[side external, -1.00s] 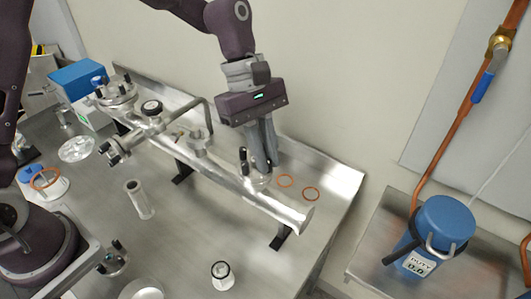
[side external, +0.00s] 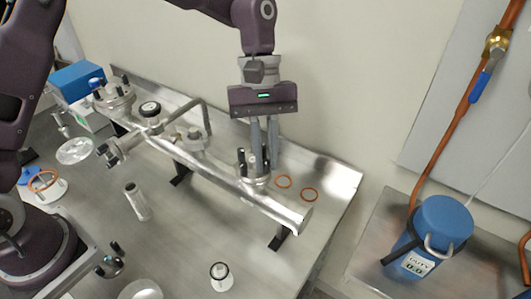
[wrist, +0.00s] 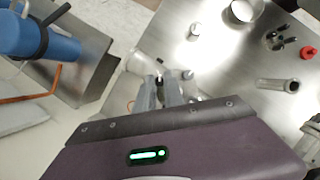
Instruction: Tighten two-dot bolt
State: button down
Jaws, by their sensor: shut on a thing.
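The silver vacuum pipe assembly (side external: 215,168) lies along the back of the metal table. A round flange (side external: 253,180) stands on its right part, with dark-headed bolts (side external: 241,157) upright around it. My gripper (side external: 266,168) points straight down over the right side of this flange. Its fingers are shut on a bolt, which they largely hide. In the wrist view my gripper (wrist: 159,82) has its fingertips close around a small dark bolt head. Dot marks on the bolts are too small to read, so I cannot tell which is the two-dot bolt.
Two orange rings (side external: 309,195) lie right of the flange. A small cup (side external: 221,276) and a loose tube (side external: 137,201) stand on the front table area. A blue tank (side external: 440,225) stands on a separate bench at right. The back wall is close behind the pipe.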

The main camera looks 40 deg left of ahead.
jog(key=c, duration=1.4)
grip_release()
jog(key=shift+c, duration=0.2)
jog(key=v, duration=0.7)
jog(key=shift+r, duration=0.1)
jog(key=shift+c, duration=0.2)
